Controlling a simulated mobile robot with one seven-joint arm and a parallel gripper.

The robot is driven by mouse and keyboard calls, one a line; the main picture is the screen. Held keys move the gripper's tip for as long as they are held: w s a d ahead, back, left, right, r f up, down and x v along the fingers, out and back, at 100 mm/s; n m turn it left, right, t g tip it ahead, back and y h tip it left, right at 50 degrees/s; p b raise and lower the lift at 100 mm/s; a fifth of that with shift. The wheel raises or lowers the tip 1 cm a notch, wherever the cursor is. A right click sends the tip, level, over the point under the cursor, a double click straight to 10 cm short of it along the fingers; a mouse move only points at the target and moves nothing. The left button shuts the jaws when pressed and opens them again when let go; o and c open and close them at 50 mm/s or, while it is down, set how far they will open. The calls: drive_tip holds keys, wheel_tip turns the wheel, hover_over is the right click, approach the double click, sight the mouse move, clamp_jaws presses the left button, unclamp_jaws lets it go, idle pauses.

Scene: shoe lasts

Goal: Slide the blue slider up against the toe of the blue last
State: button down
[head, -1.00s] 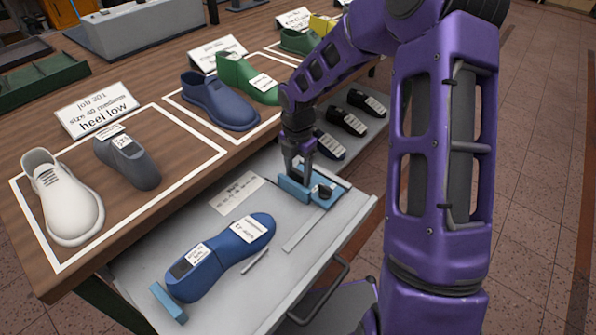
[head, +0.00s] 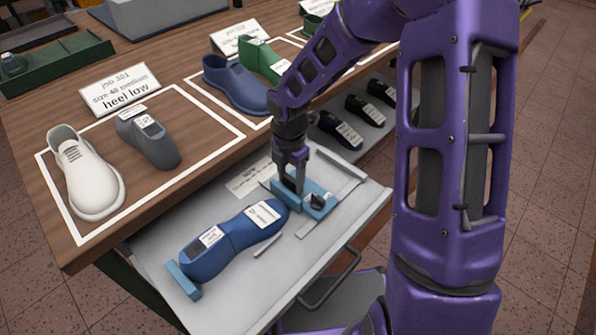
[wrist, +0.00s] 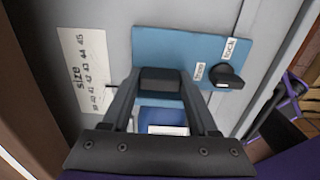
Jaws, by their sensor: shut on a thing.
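The blue slider (head: 319,211) stands across the rail on the grey drawer; the wrist view shows its top plate (wrist: 180,45). My gripper (head: 294,188) is shut on the slider's raised dark-topped grip. A black knob (wrist: 230,76) on the plate sits by labels "lock" and "free"; it seems turned towards "free". The blue last (head: 225,242) lies on the drawer with its toe pointing at the slider. The toe is very close to the slider; the fingers partly hide the meeting place, so I cannot tell if they touch.
A small blue stop (head: 183,281) stands at the last's heel. A size card (head: 250,178) lies behind the slider. Dark lasts (head: 340,130) lie on a shelf beyond.

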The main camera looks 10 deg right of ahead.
drive_tip(key=shift+c, duration=0.8)
unclamp_jaws()
wheel_tip(320, 180, up, 17)
drive_tip(key=p, duration=0.4)
drive_tip(key=shift+r+p, duration=0.2)
drive_tip(key=shift+p, duration=0.1)
